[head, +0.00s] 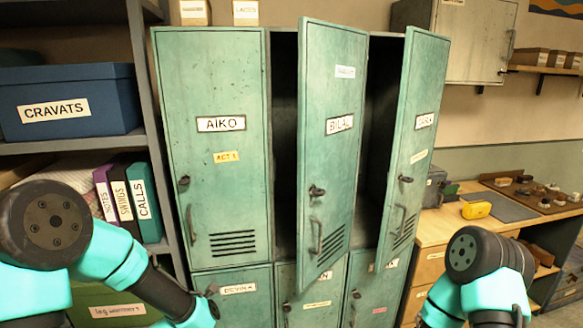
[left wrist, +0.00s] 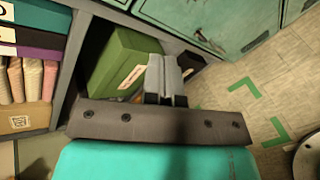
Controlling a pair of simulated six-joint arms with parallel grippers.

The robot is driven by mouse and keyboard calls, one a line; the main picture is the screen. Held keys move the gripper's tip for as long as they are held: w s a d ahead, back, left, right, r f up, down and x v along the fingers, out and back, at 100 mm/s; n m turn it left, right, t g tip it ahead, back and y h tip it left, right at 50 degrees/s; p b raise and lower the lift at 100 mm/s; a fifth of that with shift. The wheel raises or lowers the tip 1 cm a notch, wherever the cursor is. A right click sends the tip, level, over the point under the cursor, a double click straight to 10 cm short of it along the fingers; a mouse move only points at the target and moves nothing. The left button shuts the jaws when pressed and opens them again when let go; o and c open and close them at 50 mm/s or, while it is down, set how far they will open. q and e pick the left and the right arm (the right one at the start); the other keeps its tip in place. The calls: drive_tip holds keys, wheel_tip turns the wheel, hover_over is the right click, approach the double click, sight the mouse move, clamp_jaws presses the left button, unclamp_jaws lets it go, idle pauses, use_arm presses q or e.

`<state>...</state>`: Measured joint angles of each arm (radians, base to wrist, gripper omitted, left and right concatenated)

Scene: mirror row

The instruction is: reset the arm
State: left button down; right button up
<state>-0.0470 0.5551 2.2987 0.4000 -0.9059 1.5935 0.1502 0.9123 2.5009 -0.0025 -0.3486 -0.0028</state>
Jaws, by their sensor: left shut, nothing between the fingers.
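My left gripper (left wrist: 165,75) shows in the left wrist view, its two grey fingers together with nothing between them. It points down toward a green box (left wrist: 118,62) on the low shelf at the left; I cannot tell how far apart they are. In the head view my left arm (head: 120,262) reaches in from the lower left and its gripper is out of frame below. My right arm (head: 482,270) shows at the lower right; its gripper is out of view.
The AIKO locker door (head: 215,150) is shut. The BILAL door (head: 328,150) and the right upper door (head: 412,140) stand open, jutting toward me. A shelf unit (head: 150,90) holds a blue CRAVATS box (head: 75,85). A wooden workbench (head: 450,228) stands right.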

use_arm(q)
drive_tip(key=s+d+f+m+g+h, duration=0.2)
drive_tip(key=s+f+m+g, duration=0.3)
drive_tip(key=s+f+m, duration=0.6)
drive_tip(key=s+d+f+m+g+h, duration=0.3)
drive_tip(key=s+f+m+g, duration=0.3)
drive_tip(key=s+f+m, duration=0.5)
wheel_tip(320, 180, down, 2)
drive_tip(key=shift+s+d+f+m+g+h, duration=0.1)
drive_tip(key=shift+s+d+m+g+h, duration=0.2)
drive_tip(key=shift+m, duration=0.5)
drive_tip(key=shift+w+d, duration=0.1)
